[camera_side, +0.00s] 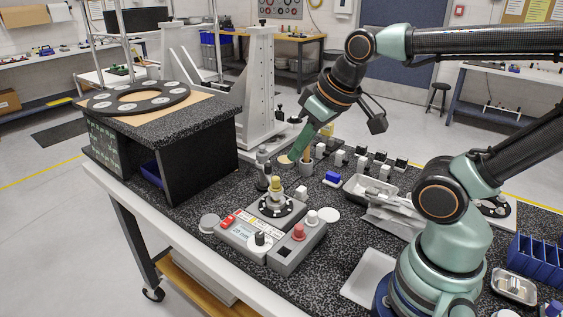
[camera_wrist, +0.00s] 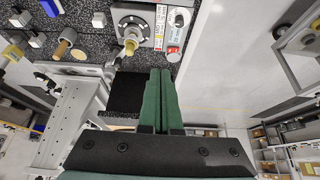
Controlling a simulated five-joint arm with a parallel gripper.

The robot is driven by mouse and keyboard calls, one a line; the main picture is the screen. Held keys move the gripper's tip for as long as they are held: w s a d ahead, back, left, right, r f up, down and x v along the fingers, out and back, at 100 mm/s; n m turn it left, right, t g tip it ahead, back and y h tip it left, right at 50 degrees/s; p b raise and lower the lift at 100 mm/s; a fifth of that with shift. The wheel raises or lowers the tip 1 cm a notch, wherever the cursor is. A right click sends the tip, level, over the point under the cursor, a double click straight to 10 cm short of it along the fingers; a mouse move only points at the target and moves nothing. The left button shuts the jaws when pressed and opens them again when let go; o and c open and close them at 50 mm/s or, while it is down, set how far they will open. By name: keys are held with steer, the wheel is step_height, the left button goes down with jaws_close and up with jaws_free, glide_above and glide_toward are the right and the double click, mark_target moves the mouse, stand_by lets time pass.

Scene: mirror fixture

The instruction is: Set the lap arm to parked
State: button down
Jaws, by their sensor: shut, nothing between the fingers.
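The grey control fixture (camera_side: 272,232) stands on the speckled table in the side view, with a dark round plate near its back. A short post with a yellow top (camera_side: 276,184) rises from that plate; it may be the lap arm, but I cannot tell its setting. In the wrist view a metal lever with a yellow end (camera_wrist: 130,46) reaches from the round plate (camera_wrist: 133,24). My gripper (camera_side: 291,157) is shut and empty, above and behind the fixture. Its green fingers (camera_wrist: 160,73) lie together in the wrist view, apart from the lever.
A grey cylinder (camera_side: 262,168) stands just behind the post. A dark stand with a ringed plate (camera_side: 135,99) is at left, and a tall white bracket (camera_side: 259,85) behind. Small blocks and a metal tray (camera_side: 372,188) lie to the right.

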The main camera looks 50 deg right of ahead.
steer(key=c, duration=0.8)
jaws_free()
steer(key=shift+w+r, duration=0.1)
steer(key=shift+w, duration=0.05)
steer(key=shift+o, duration=0.4)
steer(key=w+d+r+m+g, duration=0.2)
steer(key=w+d, duration=0.2)
steer(key=w, duration=0.4)
steer(key=shift+w+d+g, duration=0.25)
steer(key=shift+d+g, duration=0.05)
steer(key=m+g, duration=0.2)
steer(key=g, duration=0.1)
glide_above(268, 163)
step_height(268, 163, down, 6)
step_height(268, 163, down, 11)
steer(key=shift+s+a+f, duration=0.1)
steer(key=shift+a+f, duration=0.05)
steer(key=shift+f, duration=0.05)
jaws_close()
